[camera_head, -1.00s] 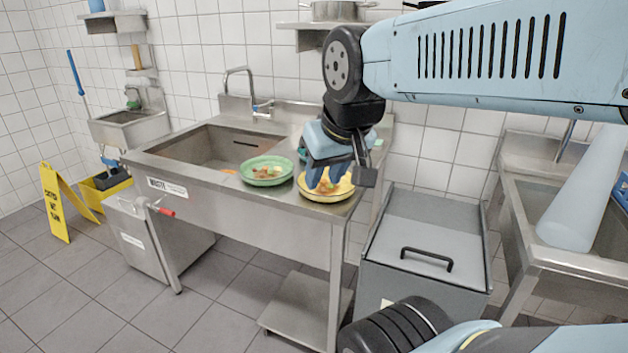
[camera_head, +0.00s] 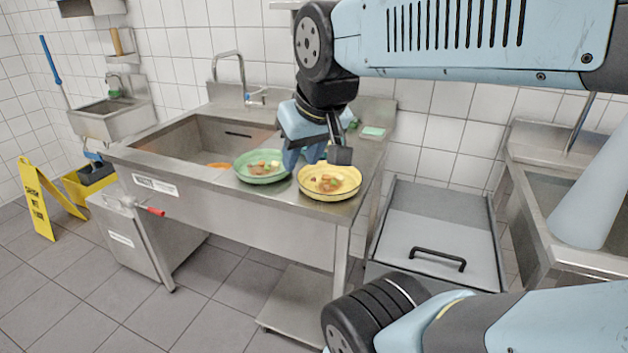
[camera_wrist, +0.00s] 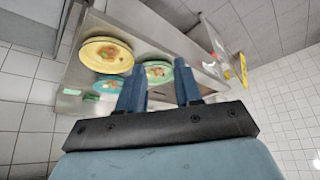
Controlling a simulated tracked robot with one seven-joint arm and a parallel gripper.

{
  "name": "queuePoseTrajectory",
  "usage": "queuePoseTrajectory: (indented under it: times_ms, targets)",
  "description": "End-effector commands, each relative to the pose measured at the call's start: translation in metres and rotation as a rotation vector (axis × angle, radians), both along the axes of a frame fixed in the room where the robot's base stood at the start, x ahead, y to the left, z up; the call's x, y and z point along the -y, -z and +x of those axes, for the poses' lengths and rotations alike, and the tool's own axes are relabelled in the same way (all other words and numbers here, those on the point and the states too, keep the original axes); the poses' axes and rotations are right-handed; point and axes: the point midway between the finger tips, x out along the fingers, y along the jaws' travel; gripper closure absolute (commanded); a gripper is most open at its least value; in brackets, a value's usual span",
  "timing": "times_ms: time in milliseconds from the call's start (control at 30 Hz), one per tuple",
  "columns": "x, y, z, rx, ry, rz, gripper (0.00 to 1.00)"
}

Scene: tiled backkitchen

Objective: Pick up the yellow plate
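The yellow plate (camera_head: 329,190) with food scraps lies near the right front corner of the steel counter. My gripper (camera_head: 304,160) is just behind and left of it in the head view, its fingers pointing down. In the wrist view the two blue fingers (camera_wrist: 163,88) stand apart with nothing between them. The yellow plate (camera_wrist: 107,66) is left of and beyond the fingers there. The green plate (camera_head: 262,178), also with scraps, lies left of the yellow one. A teal plate (camera_wrist: 110,83) shows in the wrist view, partly covered by a finger.
A sink basin (camera_head: 205,145) is set in the counter left of the plates. A green sponge (camera_head: 373,132) lies at the counter's back right. A grey lidded bin (camera_head: 430,225) stands right of the counter. A yellow floor sign (camera_head: 40,205) stands far left.

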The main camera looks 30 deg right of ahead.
Motion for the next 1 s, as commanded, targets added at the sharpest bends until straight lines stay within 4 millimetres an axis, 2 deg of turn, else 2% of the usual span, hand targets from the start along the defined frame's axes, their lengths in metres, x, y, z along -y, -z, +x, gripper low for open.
queuePoseTrajectory:
  times_ms: [133,267,567,767,1000]
  targets:
    - [0.001,0.004,0.005,-0.026,0.043,0.034,0.65]
    - [0.006,0.016,0.016,-0.091,0.156,0.128,0.65]
    - [0.023,0.054,0.058,-0.272,0.576,0.480,0.65]
    - [0.049,0.076,0.089,-0.362,0.871,0.738,0.65]
    - [0.098,0.102,0.122,-0.434,1.225,1.076,0.65]
